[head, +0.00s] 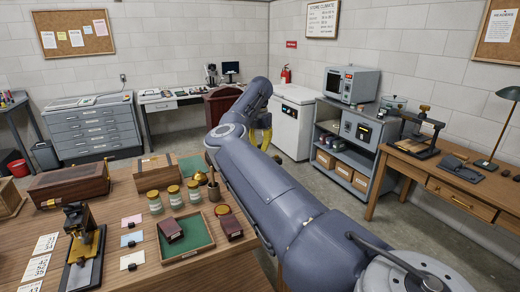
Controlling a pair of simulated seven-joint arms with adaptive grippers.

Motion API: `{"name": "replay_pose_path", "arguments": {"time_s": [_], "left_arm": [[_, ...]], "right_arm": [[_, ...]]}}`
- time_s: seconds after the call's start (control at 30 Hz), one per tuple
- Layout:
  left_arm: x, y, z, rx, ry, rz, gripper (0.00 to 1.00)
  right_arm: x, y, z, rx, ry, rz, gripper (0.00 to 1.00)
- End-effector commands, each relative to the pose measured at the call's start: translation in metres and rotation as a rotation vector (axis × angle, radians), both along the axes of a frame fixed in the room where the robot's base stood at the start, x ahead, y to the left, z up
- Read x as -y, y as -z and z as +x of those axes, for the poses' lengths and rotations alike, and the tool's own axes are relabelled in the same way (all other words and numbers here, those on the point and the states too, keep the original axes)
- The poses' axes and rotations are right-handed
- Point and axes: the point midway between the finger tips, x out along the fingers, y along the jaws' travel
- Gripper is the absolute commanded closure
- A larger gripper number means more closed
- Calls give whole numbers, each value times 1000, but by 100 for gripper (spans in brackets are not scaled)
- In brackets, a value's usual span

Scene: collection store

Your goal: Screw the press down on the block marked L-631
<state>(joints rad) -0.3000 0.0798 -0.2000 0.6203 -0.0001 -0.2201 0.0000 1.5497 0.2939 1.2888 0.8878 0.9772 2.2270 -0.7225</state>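A small press with a black head and brass-coloured frame (84,244) stands upright on the near wooden table at the left. Another press-like device with a dark frame (426,131) stands on the right-hand desk. A dark red block (171,230) lies in a green-lined tray, and a similar dark red block (231,227) is beside the tray's right end. I cannot read L-631 on any block. My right arm crosses the middle from the lower right. Yellow parts at its far end, seemingly my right gripper (264,124), are partly hidden and far from the left press. My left gripper is out of view.
A grey shelf unit (345,150) and white cabinet (290,118) stand behind.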

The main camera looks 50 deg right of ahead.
Motion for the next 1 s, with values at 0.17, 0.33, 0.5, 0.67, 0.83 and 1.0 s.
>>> {"name": "replay_pose_path", "arguments": {"time_s": [0.17, 0.33, 0.5, 0.67, 0.83, 1.0], "left_arm": [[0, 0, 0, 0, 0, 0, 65], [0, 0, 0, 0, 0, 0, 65], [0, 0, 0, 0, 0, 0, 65], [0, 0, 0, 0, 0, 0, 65], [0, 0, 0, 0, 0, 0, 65], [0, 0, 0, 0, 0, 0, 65]], "right_arm": [[-1, 1, 3, 0, 166, 1, 100], [-1, 1, 5, -1, 328, 1, 100], [0, 1, 8, -1, 489, 0, 100], [0, 1, 11, -1, 640, -1, 100], [1, 1, 13, -1, 802, 0, 100], [3, 1, 15, -1, 964, 0, 100]]}}
